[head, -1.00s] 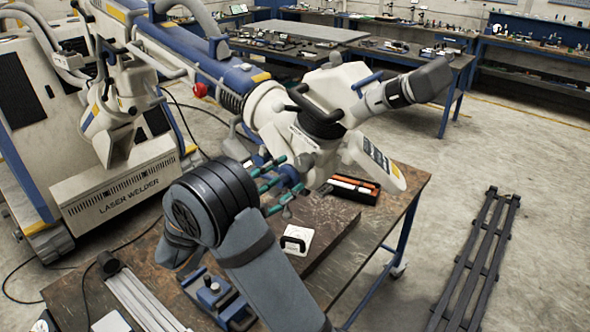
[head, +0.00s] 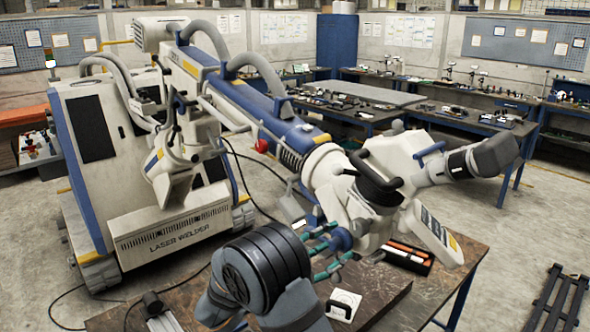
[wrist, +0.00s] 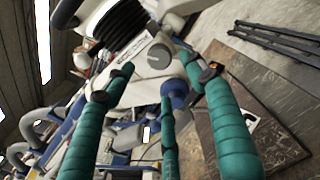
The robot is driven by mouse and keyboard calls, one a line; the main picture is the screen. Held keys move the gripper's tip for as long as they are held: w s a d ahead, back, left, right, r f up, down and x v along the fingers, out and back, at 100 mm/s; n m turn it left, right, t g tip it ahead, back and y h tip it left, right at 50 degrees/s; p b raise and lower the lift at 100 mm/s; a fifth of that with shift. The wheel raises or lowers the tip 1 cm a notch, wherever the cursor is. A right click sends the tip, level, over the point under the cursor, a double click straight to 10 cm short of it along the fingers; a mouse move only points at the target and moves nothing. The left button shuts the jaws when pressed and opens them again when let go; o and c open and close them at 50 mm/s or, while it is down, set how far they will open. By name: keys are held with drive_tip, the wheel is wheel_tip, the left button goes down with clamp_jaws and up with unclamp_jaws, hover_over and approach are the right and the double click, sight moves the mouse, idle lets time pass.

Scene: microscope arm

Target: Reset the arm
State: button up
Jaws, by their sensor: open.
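The laser welder's microscope arm is a long blue and white boom (head: 255,105) reaching right from the welder cabinet over the workbench. Its white head (head: 345,197) carries black bellows, a black handle and a grey eyepiece (head: 485,157). My gripper (head: 334,246), with teal fingers, is open beside the knob. In the wrist view my gripper (wrist: 168,82) has its spread fingers in front of the head and knob. I cannot tell whether they touch.
The wooden workbench (head: 440,300) stands below, with a tray of orange-handled tools (head: 408,255) and a white plate with a black handle (head: 343,304). The welder cabinet (head: 135,160) is at left. A black rack (head: 557,300) lies on the floor at right. Benches line the back wall.

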sight(355, 231)
drive_tip(key=x, duration=0.9)
drive_tip(key=shift+d, duration=0.1)
drive_tip(key=shift+w+r+p, duration=0.1)
drive_tip(key=shift+r+p, duration=0.2)
drive_tip(key=shift+p, duration=0.45)
drive_tip(key=shift+d+f+n+p, duration=0.1)
drive_tip(key=shift+n+p, duration=0.2)
drive_tip(key=shift+n, duration=0.1)
drive_tip(key=shift+f+n+p, duration=0.1)
drive_tip(key=shift+n+p, duration=0.2)
drive_tip(key=shift+f, duration=0.1)
drive_tip(key=shift+f+b, duration=0.1)
drive_tip(key=shift+b, duration=0.2)
